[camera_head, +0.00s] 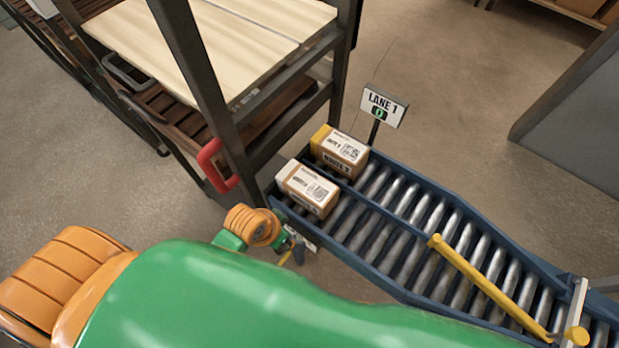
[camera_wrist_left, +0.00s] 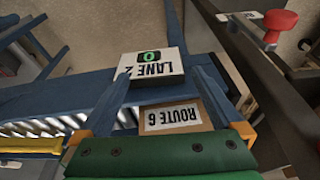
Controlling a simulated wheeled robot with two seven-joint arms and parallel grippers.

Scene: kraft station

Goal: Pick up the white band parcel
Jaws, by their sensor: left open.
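The white band parcel (camera_head: 307,188) is a brown box with a white band at its left end and a label on top. It lies on the upper left end of the roller conveyor in the head view. My left gripper (camera_head: 291,248) is below and left of it, apart from it, beside the conveyor's near side. My right gripper is not in view.
A yellow-banded parcel (camera_head: 341,150) lies just behind, across a blue divider. The conveyor (camera_head: 400,262) has a yellow bar (camera_head: 488,286) across it. A dark shelf rack (camera_head: 225,110) with a red handle (camera_head: 214,166) stands close left. A ROUTE 6 label (camera_wrist_left: 172,117) shows near my gripper.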

